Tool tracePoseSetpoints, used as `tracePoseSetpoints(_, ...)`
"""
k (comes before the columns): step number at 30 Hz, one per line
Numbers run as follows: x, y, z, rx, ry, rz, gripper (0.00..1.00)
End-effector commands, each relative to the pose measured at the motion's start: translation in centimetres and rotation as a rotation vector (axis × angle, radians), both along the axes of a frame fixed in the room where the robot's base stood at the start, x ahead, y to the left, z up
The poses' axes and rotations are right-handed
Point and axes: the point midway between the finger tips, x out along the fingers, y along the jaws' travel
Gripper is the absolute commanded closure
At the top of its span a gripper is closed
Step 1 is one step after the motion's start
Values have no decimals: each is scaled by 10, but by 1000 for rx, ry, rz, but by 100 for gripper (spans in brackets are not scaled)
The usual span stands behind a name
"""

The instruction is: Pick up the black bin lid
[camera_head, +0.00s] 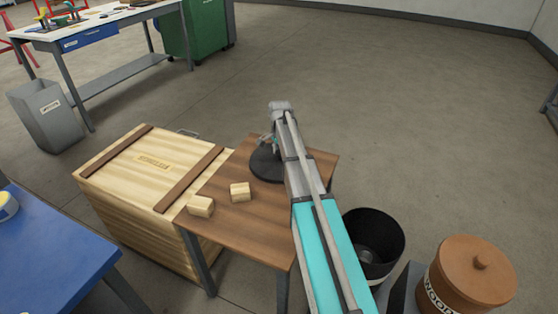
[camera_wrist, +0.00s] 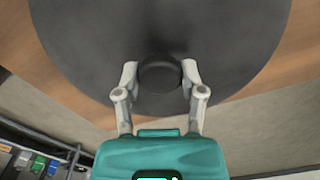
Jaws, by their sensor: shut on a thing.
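The black bin lid (camera_head: 266,167) is a dark round disc at the far part of the small brown table, partly hidden behind my arm in the head view. In the wrist view the lid (camera_wrist: 240,40) fills the upper middle, with a round black knob (camera_wrist: 160,75) at its centre. My gripper (camera_wrist: 160,80) has its two fingers on either side of the knob and is shut on it. In the head view my gripper (camera_head: 268,142) is above the lid, mostly hidden by the arm. I cannot tell whether the lid touches the table.
Two wooden blocks (camera_head: 240,192) (camera_head: 200,206) lie on the brown table (camera_head: 240,232). A wooden crate (camera_head: 150,170) stands at its left. An open black bin (camera_head: 372,232) and a brown lidded barrel (camera_head: 470,275) stand at the right. A blue table (camera_head: 50,250) is at lower left.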

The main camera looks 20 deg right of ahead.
Motion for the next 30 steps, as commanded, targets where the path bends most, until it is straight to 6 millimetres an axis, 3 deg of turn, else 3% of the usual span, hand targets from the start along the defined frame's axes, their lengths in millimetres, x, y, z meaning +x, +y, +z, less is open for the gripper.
tracePoseSetpoints(14, 0, 0, 7, 0, 0, 1, 100)
tracePoseSetpoints(25, 0, 1, 37, 0, 0, 1, 100)
tracePoseSetpoints(30, -18, -3, 56, 0, 0, 0, 100)
